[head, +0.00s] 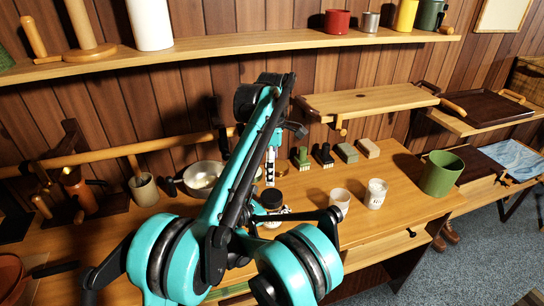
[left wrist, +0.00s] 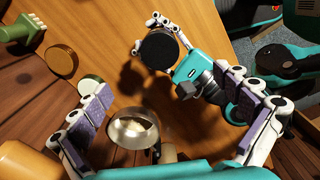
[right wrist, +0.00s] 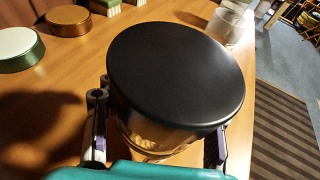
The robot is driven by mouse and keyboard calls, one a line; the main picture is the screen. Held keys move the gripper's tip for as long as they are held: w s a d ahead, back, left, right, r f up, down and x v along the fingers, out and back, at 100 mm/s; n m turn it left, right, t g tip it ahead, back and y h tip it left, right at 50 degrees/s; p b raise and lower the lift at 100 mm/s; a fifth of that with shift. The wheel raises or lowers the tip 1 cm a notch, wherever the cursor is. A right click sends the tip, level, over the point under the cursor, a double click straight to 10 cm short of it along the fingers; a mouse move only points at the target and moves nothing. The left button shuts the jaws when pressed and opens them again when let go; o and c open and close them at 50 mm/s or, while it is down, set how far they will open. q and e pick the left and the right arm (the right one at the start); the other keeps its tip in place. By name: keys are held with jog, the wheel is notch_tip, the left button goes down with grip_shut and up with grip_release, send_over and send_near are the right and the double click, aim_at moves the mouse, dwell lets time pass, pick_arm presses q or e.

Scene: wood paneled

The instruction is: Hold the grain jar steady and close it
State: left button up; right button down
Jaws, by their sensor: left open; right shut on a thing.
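The grain jar (right wrist: 160,140), of clear glass with amber contents, stands upright on the wooden bench. A black round lid (right wrist: 175,70) covers its top; I cannot tell how tightly it sits. The lid also shows in the head view (head: 271,198) and left wrist view (left wrist: 158,50). My right gripper (right wrist: 158,135) is shut on the jar's body, a finger on each side below the lid. My left gripper (left wrist: 172,95) is open and empty, its fingers wide apart, away from the jar. In the head view an arm hides much of the area around the jar.
A brown round lid (left wrist: 62,60) and a green tin with a pale top (right wrist: 15,48) are near the jar. A metal pan (head: 203,175) is left of it. White cups (head: 376,193) and a green pot (head: 441,173) stand right. A shelf (head: 230,45) runs above.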

pick_arm(q)
jog(key=shift+r, duration=2.65)
pick_arm(e)
jog(key=shift+c, duration=2.4)
grip_release()
notch_tip(320, 180, up, 10)
